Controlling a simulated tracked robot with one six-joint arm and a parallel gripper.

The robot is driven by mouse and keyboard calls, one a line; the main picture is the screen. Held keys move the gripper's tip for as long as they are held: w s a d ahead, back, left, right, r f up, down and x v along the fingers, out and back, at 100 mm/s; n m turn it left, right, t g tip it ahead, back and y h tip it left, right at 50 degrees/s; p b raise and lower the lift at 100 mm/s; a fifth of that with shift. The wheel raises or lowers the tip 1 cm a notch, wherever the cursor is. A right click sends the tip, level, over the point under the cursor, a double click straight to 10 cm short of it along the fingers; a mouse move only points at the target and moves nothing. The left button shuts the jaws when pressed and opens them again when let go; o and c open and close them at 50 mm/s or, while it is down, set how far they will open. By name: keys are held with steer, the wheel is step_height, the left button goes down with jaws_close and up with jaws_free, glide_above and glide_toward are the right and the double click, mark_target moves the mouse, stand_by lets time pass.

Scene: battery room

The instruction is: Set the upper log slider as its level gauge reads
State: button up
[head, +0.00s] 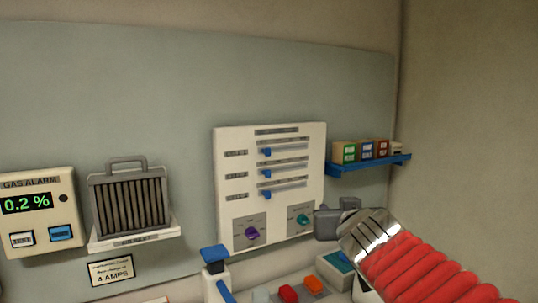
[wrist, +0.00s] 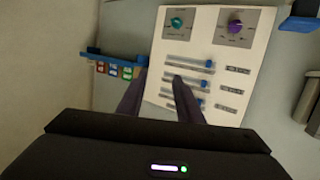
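The white slider panel (head: 270,190) on the wall has three horizontal sliders, each with a blue knob at its left end. The upper log slider's blue knob (head: 266,152) sits at the left end of its track. The wrist view is turned over, so that knob (wrist: 202,104) shows lowest and at the right. My gripper (wrist: 159,77) has its two dark fingers apart with nothing between them. In the head view my gripper (head: 338,218) is at the panel's lower right, away from the upper slider. No level gauge can be made out, and the small labels are unreadable.
A purple dial (head: 251,233) and a teal dial (head: 303,219) sit low on the panel. A blue shelf (head: 370,163) with small boxes juts out at right. A gas alarm (head: 38,210) reads 0.2 %. A blue-topped post (head: 214,254) and coloured buttons stand below.

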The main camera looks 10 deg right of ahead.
mark_target(269, 152)
steer(key=w+a+r+n+t+y, duration=0.2)
steer(key=w+a+r+n+y, duration=0.3)
steer(key=w+r+y, duration=0.3)
steer(key=shift+w+a+r+n+y, duration=0.2)
steer(key=shift+w+n+y, duration=0.25)
steer(key=shift+w, duration=0.9)
steer(key=shift+w, duration=0.1)
steer(key=x, duration=1.3)
steer(key=shift+w+a+r, duration=0.15)
steer(key=shift+w, duration=0.2)
steer(key=shift+c, duration=0.5)
jaws_close()
